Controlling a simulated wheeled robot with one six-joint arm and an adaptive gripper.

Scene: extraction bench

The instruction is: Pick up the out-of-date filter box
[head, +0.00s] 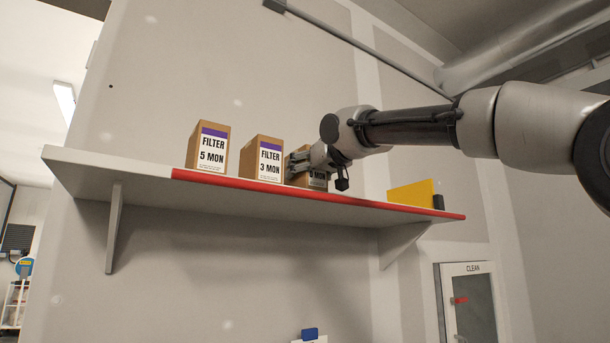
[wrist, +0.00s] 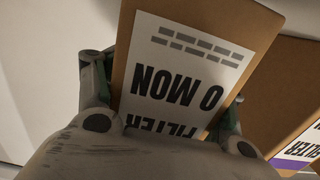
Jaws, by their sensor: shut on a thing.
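Three brown filter boxes stand in a row on a wall shelf. The left one (head: 208,148) reads "FILTER 5 MON" and the middle one (head: 263,159) reads "FILTER 3 MON". The right one, the "0 MON" box (head: 315,183), is partly hidden by my gripper (head: 309,160). In the wrist view its label (wrist: 185,75) shows upside down, reading "FILTER 0 MON". My gripper (wrist: 165,105) is shut on this box, a finger at each side. Its base appears to be at shelf level; I cannot tell whether it touches the shelf.
The shelf (head: 120,165) has a red front edge and brackets below. The 3 MON box (wrist: 285,95) is close beside the held box. A yellow panel (head: 410,194) stands at the shelf's right end. A cabinet marked "CLEAN" (head: 472,268) is at lower right.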

